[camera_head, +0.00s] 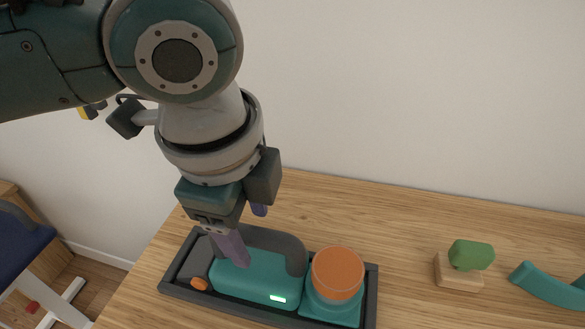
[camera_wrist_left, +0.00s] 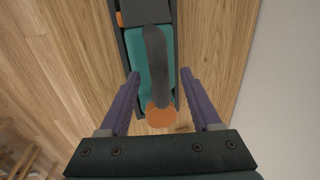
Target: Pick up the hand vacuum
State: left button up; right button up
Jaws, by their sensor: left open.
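The hand vacuum (camera_head: 255,276) has a teal body, a dark grey arched handle (camera_head: 280,240) and a small green light. It lies in a dark tray (camera_head: 371,295) on the wooden counter. A round orange part (camera_head: 338,270) sits at its right end. My left gripper (camera_head: 248,231) is open and points down over the handle. In the left wrist view its purple fingers (camera_wrist_left: 160,75) stand apart, one on each side of the handle (camera_wrist_left: 155,55), with nothing held. One finger hides part of the body in the head view. My right gripper is not in view.
To the right on the counter (camera_head: 405,235) are a green block on a wooden base (camera_head: 459,272) and a curved teal piece (camera_head: 545,285). A white wall (camera_head: 420,100) rises behind. A blue seat (camera_head: 20,245) stands off the counter's left edge.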

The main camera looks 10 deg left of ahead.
aim_at(267, 260)
pick_arm(q)
jog(key=f, duration=0.2)
jog(key=shift+w+d+f, duration=0.1)
jog(key=shift+w+f, duration=0.1)
jog(key=shift+f, duration=0.2)
grip_shut()
dwell(1.0)
jog(key=shift+d+r, duration=0.1)
jog(key=shift+r, duration=0.05)
